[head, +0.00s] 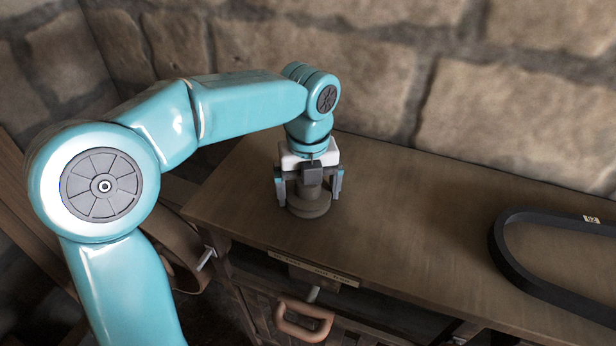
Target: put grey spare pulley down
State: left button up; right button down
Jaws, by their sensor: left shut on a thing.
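The grey spare pulley (309,204) is a dull grey-brown disc with a narrower hub on top. It is upright at the left end of the wooden bench top (400,210). My left gripper (309,187) points straight down over it, its two fingers shut on the hub from either side. The pulley's underside is at or very close to the bench surface; I cannot tell whether it touches. The top of the hub is partly hidden by the gripper body. My right gripper is not in view.
A black belt (502,254) with a small label lies at the right of the bench. The bench top between pulley and belt is clear. A stone wall (380,80) stands behind. Below the front edge are a label strip (314,268) and a brown handle (304,318).

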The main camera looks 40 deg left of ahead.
pick_arm(q)
jog(key=shift+r, duration=0.15)
jog(key=shift+s, duration=0.1)
jog(key=o, duration=1.7)
jog(key=shift+f, duration=0.25)
jog(key=shift+r, duration=0.5)
notch_tip(320, 180, up, 11)
jog(key=shift+d+r+p, duration=0.1)
jog(key=shift+p, duration=0.75)
jog(key=shift+r, duration=0.1)
